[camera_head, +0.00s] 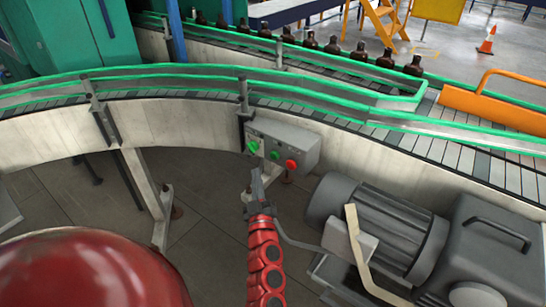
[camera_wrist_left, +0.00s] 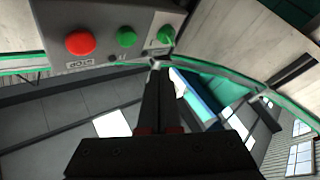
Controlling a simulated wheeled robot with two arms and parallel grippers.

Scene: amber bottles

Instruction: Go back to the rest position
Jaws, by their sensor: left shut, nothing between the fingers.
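My left gripper (camera_head: 257,185) is shut and empty at the end of my red arm, just below the grey control box (camera_head: 283,144) on the conveyor's side. The box carries a red button (camera_head: 292,164) and green controls (camera_head: 253,147). In the left wrist view the shut fingers (camera_wrist_left: 157,70) point up towards the lower edge of the box. The red stop button (camera_wrist_left: 80,42), a green button (camera_wrist_left: 126,37) and a green switch (camera_wrist_left: 166,35) show there. I cannot tell whether the fingertips touch the box. My right gripper is not in view.
The curved conveyor (camera_head: 190,85) with green rails runs across the scene. Several amber bottles (camera_head: 332,45) stand in a row on its far lane. A grey motor (camera_head: 385,225) stands close to the right of my left arm. Open floor (camera_head: 215,195) lies to its left.

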